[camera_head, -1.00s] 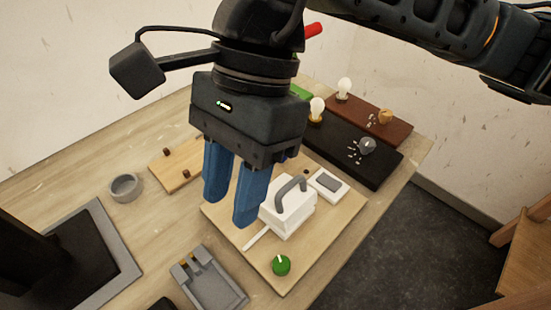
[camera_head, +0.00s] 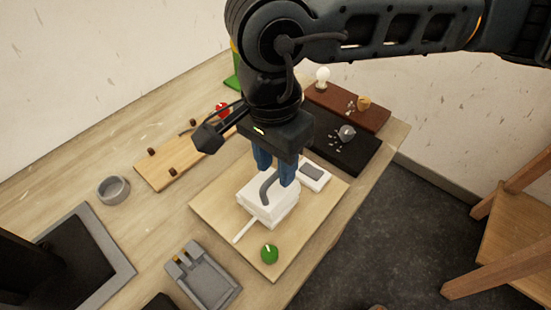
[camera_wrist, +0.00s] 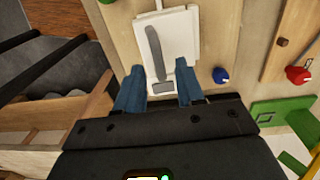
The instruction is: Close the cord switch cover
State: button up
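A white box-like cover (camera_head: 265,208) with a dark grey curved handle (camera_head: 267,189) sits on the light wooden board. In the wrist view the handle (camera_wrist: 154,50) runs over the white cover (camera_wrist: 180,38) toward my fingers. My gripper (camera_head: 275,178) points down at the handle's far end. In the wrist view my gripper (camera_wrist: 160,72) is open, with one blue finger on each side of the handle's line and clear gaps to it. Whether the cover is fully seated cannot be told.
The wooden board (camera_head: 325,205) also carries a green knob (camera_head: 269,254) and a white strip (camera_head: 245,230). A grey tray (camera_head: 204,277) and a round grey cup (camera_head: 113,190) stand to the left.

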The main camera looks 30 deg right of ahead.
jog(key=shift+f, duration=0.3)
grip_shut()
dwell(0.6)
